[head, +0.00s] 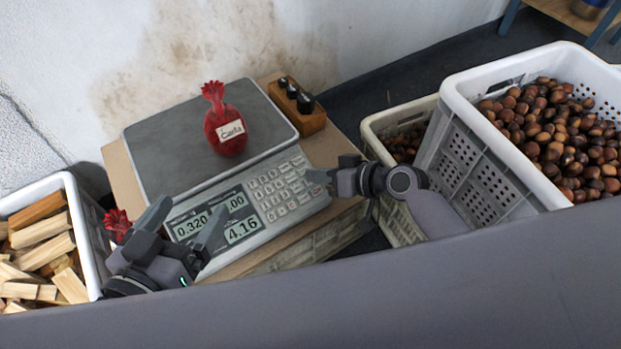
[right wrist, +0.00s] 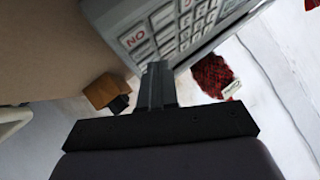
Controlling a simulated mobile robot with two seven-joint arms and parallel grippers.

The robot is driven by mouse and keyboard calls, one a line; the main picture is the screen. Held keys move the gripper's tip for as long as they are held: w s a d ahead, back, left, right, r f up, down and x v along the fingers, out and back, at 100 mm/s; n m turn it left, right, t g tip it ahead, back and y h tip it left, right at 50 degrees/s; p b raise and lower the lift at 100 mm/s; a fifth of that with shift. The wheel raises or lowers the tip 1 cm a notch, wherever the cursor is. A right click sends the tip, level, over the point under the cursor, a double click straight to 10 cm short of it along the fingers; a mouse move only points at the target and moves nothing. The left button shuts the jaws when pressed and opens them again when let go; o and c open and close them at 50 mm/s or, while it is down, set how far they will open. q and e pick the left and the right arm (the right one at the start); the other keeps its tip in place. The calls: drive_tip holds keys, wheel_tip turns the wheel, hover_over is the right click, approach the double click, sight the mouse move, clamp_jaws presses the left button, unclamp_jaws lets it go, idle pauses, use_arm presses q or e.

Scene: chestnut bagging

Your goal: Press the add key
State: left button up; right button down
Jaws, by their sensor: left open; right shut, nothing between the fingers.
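The grey scale (head: 250,218) stands on a cardboard-coloured surface, its displays reading 0.320, .00 and 4.16. Its keypad (head: 278,187) is at the right of the front panel; it also shows close up in the right wrist view (right wrist: 182,28). The key labels are too small or cut off to tell which is the add key. My right gripper (head: 309,175) is shut and empty, its tips at the keypad's right edge; contact cannot be told. In the right wrist view its fingers (right wrist: 155,80) overlap the keypad's edge. My left gripper (head: 183,225) is open and empty before the displays.
A red net bag (head: 225,130) with a label sits on the scale's plate. A wooden block with dark stamps (head: 305,117) is behind. A chestnut crate (head: 470,165) stands at right, a wood crate (head: 92,240) at left. Another red bag (head: 117,220) is partly hidden.

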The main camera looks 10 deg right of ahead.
drive_tip(key=shift+w+f+b, duration=0.15)
drive_tip(key=shift+f+b, duration=0.15)
drive_tip(key=shift+f, duration=0.05)
drive_tip(key=shift+w+f+b, duration=0.1)
drive_tip(key=shift+f+b, duration=0.2)
drive_tip(key=shift+f, duration=0.05)
idle(0.5)
idle(0.3)
drive_tip(key=shift+s+r+p, duration=0.25)
drive_tip(key=shift+r+p, duration=0.45)
drive_tip(key=shift+p, duration=0.05)
drive_tip(key=r+p, duration=0.1)
drive_tip(key=s+r+p, duration=0.1)
drive_tip(key=r+p, duration=0.2)
drive_tip(key=p, duration=0.1)
drive_tip(key=shift+s+d+r, duration=0.25)
drive_tip(key=shift+d+r, duration=0.05)
drive_tip(key=shift+r, duration=0.1)
idle(1.3)
